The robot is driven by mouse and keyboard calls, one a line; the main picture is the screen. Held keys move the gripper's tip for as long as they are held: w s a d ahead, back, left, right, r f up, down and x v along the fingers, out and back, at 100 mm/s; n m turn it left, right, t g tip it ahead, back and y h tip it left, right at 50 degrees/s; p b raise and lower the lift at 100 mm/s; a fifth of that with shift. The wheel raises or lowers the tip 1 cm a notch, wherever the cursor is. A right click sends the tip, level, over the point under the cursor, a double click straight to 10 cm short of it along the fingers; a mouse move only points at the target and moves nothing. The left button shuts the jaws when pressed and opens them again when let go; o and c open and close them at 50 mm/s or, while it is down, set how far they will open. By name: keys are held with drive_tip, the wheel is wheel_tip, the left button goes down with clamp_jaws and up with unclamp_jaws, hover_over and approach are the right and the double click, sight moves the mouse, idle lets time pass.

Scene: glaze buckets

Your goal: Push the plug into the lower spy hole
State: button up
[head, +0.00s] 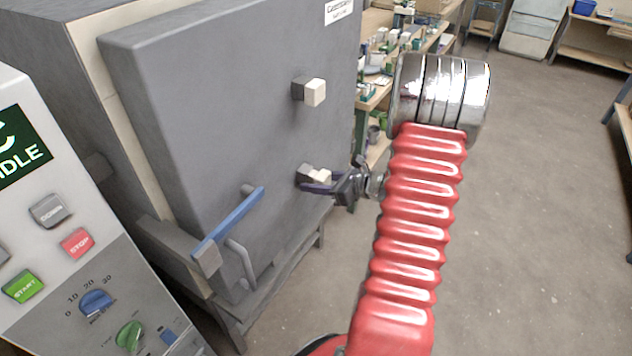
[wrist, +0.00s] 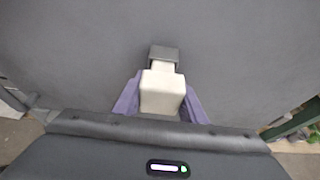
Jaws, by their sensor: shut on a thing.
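The pale plug (wrist: 162,92) is between the purple fingers of my gripper (wrist: 161,100), which is shut on it. The plug's narrower end meets the dark square collar of the lower spy hole (wrist: 164,53) in the wrist view. How far it sits inside cannot be told. In the head view my gripper (head: 318,185) holds the plug (head: 321,175) at the lower spy hole (head: 304,171) on the grey kiln door. The upper spy hole (head: 298,88) has its own pale plug (head: 315,92) in it.
The kiln door (head: 225,110) carries a blue-gripped handle (head: 229,225) at lower left. A control panel (head: 80,240) stands at the left. A bench (head: 372,98) with small pots and jars is behind the door's right edge. Open floor (head: 530,210) lies to the right.

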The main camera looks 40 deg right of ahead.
drive_tip(key=shift+w+a, duration=0.25)
drive_tip(key=shift+w, duration=0.35)
idle(0.3)
drive_tip(key=o, duration=1.2)
drive_tip(key=shift+a, duration=0.1)
drive_tip(key=shift+o, duration=1)
drive_tip(key=shift+s+d, duration=0.4)
drive_tip(key=shift+s, duration=0.3)
drive_tip(key=s+d, duration=0.2)
drive_tip(key=s, duration=0.5)
drive_tip(key=shift+s+d, duration=0.3)
idle(0.4)
